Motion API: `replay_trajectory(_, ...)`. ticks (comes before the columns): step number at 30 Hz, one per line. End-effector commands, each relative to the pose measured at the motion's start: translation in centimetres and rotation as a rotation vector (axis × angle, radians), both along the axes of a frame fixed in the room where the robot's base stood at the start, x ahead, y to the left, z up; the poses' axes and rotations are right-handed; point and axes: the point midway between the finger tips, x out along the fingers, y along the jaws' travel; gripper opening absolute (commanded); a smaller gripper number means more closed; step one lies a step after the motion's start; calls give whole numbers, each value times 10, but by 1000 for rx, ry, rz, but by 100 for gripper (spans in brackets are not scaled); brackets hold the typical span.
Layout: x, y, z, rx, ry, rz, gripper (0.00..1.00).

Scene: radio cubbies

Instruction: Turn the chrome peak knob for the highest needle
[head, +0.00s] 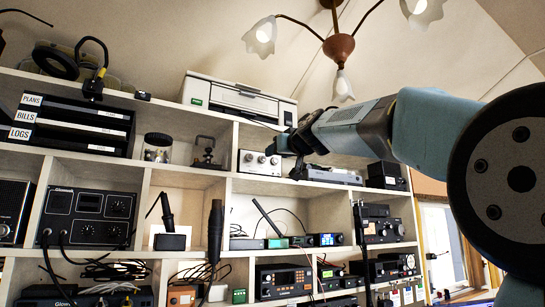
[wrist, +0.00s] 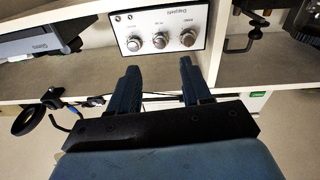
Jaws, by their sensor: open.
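A small box with a pale front panel (head: 258,162) stands in the upper middle cubby. In the head view my gripper (head: 284,155) is just right of the panel. I cannot make out a needle.
A white printer (head: 238,97) sits on the shelf top above. A glass jar (head: 157,148) and a dark metal stand (head: 205,152) are in the cubby to the left. A flat grey device (head: 334,175) lies right of my gripper. Shelf boards and dividers border the cubby.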

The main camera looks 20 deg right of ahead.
Motion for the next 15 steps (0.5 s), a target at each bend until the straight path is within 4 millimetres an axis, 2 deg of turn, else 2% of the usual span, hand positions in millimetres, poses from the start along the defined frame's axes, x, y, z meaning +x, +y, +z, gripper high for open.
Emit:
replay_trajectory(1, -10, -1, 0, 0, -2, 0, 49)
replay_trajectory(6, -31, -5, -2, 0, 0, 1, 49)
replay_trajectory(15, -45, -7, -4, 0, 1, 0, 49)
